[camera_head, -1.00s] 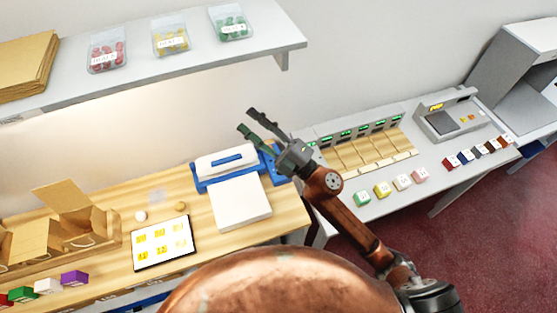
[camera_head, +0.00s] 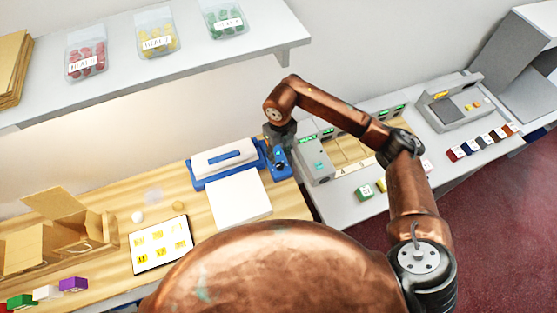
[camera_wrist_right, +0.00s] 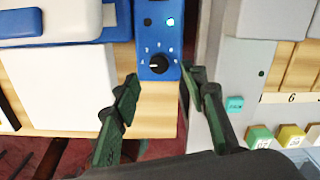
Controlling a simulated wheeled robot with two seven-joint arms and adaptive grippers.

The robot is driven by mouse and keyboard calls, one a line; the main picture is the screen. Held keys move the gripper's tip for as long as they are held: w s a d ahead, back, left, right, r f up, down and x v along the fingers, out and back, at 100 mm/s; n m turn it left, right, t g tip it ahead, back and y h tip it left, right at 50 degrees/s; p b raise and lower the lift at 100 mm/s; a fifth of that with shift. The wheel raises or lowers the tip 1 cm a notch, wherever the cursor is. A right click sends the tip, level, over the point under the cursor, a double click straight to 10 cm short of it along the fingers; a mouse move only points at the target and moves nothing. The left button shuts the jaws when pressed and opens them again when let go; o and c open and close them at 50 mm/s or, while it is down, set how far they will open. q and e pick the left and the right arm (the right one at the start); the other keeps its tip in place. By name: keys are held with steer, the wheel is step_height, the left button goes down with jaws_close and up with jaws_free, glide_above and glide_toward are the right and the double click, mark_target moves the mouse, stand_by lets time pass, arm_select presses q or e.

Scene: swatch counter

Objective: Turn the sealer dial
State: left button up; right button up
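The sealer (camera_head: 222,161) is a blue and white machine on the wooden counter, with a blue control box (camera_head: 281,172) at its right end. In the right wrist view the box carries a black round dial (camera_wrist_right: 158,64) with a white pointer mark and printed numbers around it, and a lit green-cyan lamp above. My right gripper (camera_wrist_right: 157,88) is open, its two dark green fingers apart on either side below the dial, not closed on it. In the head view my right gripper (camera_head: 277,146) hangs over the control box and hides the dial. My left gripper is not in view.
A white sheet or plate (camera_head: 240,199) lies before the sealer. A tablet (camera_head: 161,244) lies to its left. At right, a grey unit with green displays (camera_head: 318,160) and several small coloured blocks stand close by. A shelf (camera_head: 200,66) with labelled bins hangs above.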

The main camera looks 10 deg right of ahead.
mark_target(280, 164)
step_height(280, 164, down, 6)
steer(key=shift+s+f, duration=0.1)
steer(key=shift+f, duration=0.15)
steer(key=shift+c, duration=0.5)
jaws_close()
